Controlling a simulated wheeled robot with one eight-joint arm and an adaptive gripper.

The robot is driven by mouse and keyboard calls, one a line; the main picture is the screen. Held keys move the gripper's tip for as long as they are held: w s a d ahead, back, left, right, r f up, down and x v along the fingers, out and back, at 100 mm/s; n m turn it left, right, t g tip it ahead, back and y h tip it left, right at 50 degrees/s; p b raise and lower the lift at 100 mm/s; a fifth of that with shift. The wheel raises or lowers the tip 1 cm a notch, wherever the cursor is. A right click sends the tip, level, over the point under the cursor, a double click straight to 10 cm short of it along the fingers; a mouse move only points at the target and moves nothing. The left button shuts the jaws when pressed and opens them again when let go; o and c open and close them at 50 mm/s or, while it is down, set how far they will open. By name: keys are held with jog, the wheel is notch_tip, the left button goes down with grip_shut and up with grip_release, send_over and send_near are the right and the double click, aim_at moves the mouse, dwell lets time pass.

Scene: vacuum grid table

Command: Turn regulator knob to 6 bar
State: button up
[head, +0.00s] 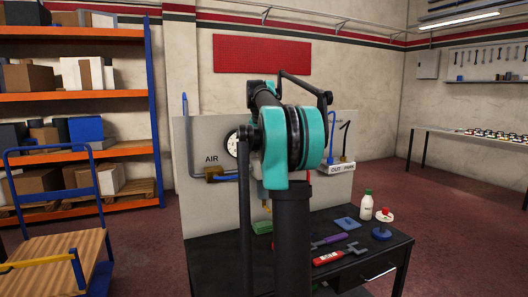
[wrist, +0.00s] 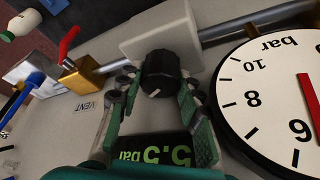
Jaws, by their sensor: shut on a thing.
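The black regulator knob (wrist: 160,74) shows in the wrist view, with a white mark on its face. My gripper (wrist: 159,88) has its green fingers on both sides of the knob and is shut on it. A digital display (wrist: 152,149) below it reads about 5.5 bar, upside down. The round pressure gauge (wrist: 250,105) is at the right; its red needle points near the 6, seemingly a little on the lower side. In the head view the gauge (head: 232,146) is partly behind my arm, which hides the knob and gripper.
A red-handled valve (wrist: 70,45) and brass fitting are left of the knob, marked VENT. The white panel (head: 208,215) stands behind a black table (head: 215,250) holding tools, a white bottle (head: 366,206) and a blue-based item (head: 382,230). Blue tubing runs beside the panel.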

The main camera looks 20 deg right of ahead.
dwell(0.4)
jog(key=o, duration=1.1)
jog(key=shift+o, duration=0.2)
jog(key=v, duration=0.8)
jog(key=shift+s+d, duration=0.1)
